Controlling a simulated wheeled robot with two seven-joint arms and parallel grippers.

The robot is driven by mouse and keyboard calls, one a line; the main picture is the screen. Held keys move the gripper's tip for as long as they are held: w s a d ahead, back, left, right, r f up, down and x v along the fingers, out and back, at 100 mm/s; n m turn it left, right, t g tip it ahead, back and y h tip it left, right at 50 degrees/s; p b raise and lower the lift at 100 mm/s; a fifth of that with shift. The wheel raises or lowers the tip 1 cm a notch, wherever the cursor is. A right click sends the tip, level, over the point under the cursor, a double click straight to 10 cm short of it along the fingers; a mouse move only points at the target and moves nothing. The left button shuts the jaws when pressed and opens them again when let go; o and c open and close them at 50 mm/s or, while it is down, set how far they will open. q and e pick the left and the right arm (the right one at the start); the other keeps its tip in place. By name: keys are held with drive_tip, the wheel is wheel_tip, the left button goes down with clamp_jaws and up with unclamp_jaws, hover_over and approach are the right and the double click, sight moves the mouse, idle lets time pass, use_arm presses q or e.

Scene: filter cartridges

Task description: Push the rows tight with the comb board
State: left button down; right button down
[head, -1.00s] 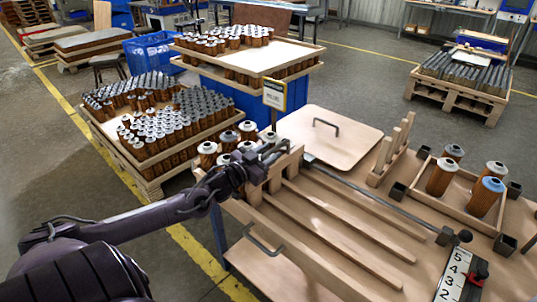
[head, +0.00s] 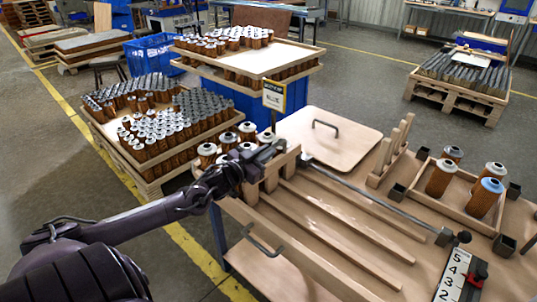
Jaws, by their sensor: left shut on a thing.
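My left gripper (head: 262,156) is shut on a wooden comb board (head: 288,157) at the far left end of the lane rack. The comb's teeth point down among the wooden lane rails (head: 345,215). Several brown filter cartridges with pale tops, one of them here (head: 247,130), stand just beyond the comb and gripper, partly hidden by them. I cannot tell whether the comb touches them. The lanes on the near side of the comb are empty. My right gripper is not in view.
A lid with a handle (head: 328,140) lies behind the lanes. A pronged wooden rack (head: 390,152) stands right of it. A shallow tray (head: 462,205) holds cartridges, one blue-topped. A metal rod (head: 375,197) crosses the table to a number plate (head: 455,275). Pallets of cartridges (head: 165,178) stand beyond.

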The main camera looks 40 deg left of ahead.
use_arm(q)
drive_tip(key=a, duration=0.3)
drive_tip(key=shift+w+a+r, duration=0.1)
drive_tip(key=shift+a, duration=0.3)
drive_tip(key=c, duration=1.5)
unclamp_jaws()
drive_tip(key=shift+d, duration=0.1)
drive_tip(key=shift+o, duration=0.2)
drive_tip(key=shift+s+p, duration=0.7)
drive_tip(key=shift+s, duration=3.2)
drive_tip(key=shift+s, duration=0.1)
